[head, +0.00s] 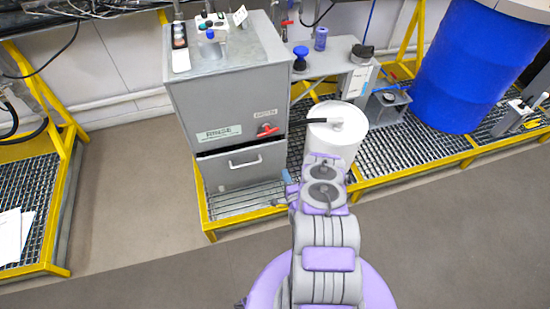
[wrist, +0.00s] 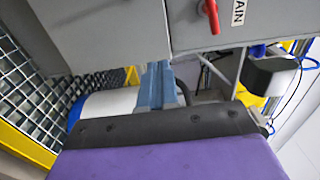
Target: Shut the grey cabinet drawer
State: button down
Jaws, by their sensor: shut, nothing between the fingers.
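The grey cabinet (head: 225,90) stands left of centre in the head view. Its drawer (head: 240,170), with a light bar handle (head: 245,162), is at the bottom. A dark gap runs along the drawer's top edge; how far it stands out is hard to tell. In the wrist view the drawer front (wrist: 95,35) fills the upper left, beside the cabinet body (wrist: 240,22). My gripper (head: 288,178) is beside the drawer's right edge, shut and empty. Its blue-grey fingers (wrist: 158,85) point towards the cabinet; whether they touch it is unclear.
A red valve handle (head: 267,130) sticks out above the drawer. A white drum (head: 336,135) stands right of the cabinet, close to my arm. A yellow-edged grating (head: 240,198) lies under the drawer. A blue barrel (head: 482,65) is farther right. The floor (head: 125,200) at left is clear.

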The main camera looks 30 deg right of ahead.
aim_at(275, 146)
jog(key=b+x, duration=0.1)
jog(key=x, duration=1.2)
jog(key=shift+w+d, duration=0.25)
jog(key=shift+w, duration=0.15)
jog(key=shift+d+f, duration=0.1)
jog(key=shift+d, duration=0.1)
jog(key=shift+w+a, duration=0.1)
jog(key=shift+a, duration=0.1)
